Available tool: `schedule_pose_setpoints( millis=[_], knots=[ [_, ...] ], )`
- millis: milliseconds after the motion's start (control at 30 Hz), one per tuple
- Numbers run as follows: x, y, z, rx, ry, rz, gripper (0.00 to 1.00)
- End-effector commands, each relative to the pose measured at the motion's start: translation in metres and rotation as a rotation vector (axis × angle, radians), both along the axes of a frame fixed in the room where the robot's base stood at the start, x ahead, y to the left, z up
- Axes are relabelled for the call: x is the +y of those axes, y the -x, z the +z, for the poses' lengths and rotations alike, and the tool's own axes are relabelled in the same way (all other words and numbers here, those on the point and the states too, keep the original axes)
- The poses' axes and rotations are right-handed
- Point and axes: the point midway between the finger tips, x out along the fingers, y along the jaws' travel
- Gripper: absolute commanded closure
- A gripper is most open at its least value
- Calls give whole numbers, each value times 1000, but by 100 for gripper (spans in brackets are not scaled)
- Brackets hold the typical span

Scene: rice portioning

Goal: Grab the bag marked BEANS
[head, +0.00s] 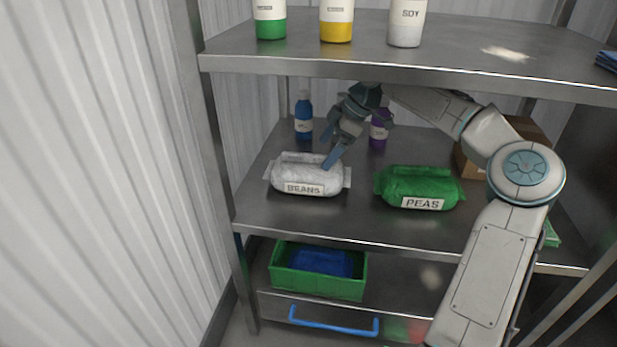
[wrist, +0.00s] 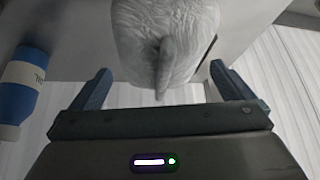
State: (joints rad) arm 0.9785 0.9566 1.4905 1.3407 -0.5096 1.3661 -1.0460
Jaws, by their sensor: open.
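The white bag marked BEANS (head: 306,178) lies on the middle shelf, toward its left side, with its label facing front. My gripper (head: 333,158) is just above and behind the bag's right part, pointing down. In the wrist view my gripper (wrist: 160,88) is open, with its two fingers apart. The white bag (wrist: 165,40) shows ahead of and between the fingers, with a raised ridge along its top. I cannot tell whether a finger touches it.
A green PEAS bag (head: 419,187) lies to the right. A blue bottle (head: 303,115) and a purple bottle (head: 379,126) stand behind. The upper shelf (head: 460,52) hangs over the arm. A green crate (head: 318,285) sits below. A brown box (head: 470,165) stands at the right.

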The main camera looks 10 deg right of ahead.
Motion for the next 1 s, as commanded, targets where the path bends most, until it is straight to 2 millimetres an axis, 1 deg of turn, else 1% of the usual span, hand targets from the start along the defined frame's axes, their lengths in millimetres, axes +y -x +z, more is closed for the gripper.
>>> schedule_pose_setpoints(
  millis=[67,267,300,433,733,767,800,867,900,967,1000],
  knots=[
    [7,-1,-1,0,-1,2,0],
    [41,-8,-4,-1,-2,5,0],
    [42,-8,-12,2,-2,5,0],
    [49,-9,-24,2,-1,1,0],
    [51,-10,-26,0,-1,1,0],
    [51,-10,-26,0,-1,1,6],
    [51,-10,-26,0,-1,1,17],
    [51,-10,-26,0,-1,1,33],
    [51,-10,-26,0,-1,1,44],
    [51,-10,-26,1,0,2,61],
    [51,-10,-27,1,1,2,72]
  ],
)
